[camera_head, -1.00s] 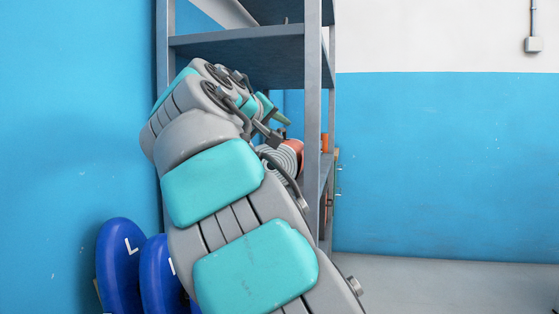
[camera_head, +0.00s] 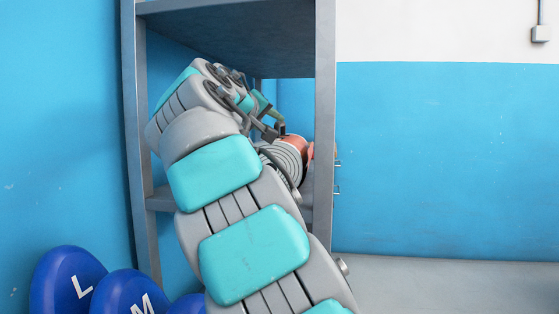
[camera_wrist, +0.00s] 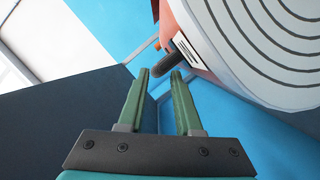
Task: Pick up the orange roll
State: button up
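The orange roll (camera_head: 297,146), with a grey spiral end, sits inside the shelf bay in the head view, partly hidden by my arm. It looms large in the wrist view (camera_wrist: 262,50) at the upper right, with a salmon-orange side and a white label. A dark rounded peg by the roll points toward the gap between my fingertips. My gripper (camera_wrist: 160,75) is open, its two green fingers apart. It shows small beside the roll in the head view (camera_head: 274,119). I cannot tell whether a finger touches the peg.
A grey metal shelf rack (camera_head: 325,120) surrounds my arm, with a post right of the roll and a shelf board above. Blue lettered boards (camera_head: 68,281) stand at the lower left. The floor (camera_head: 450,285) on the right is clear.

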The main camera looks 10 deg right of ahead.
jog(key=shift+r+x, duration=0.1)
jog(key=shift+x, duration=1.1)
jog(key=shift+r+x, duration=0.15)
jog(key=shift+x, duration=1.1)
jog(key=shift+c, duration=0.2)
grip_shut()
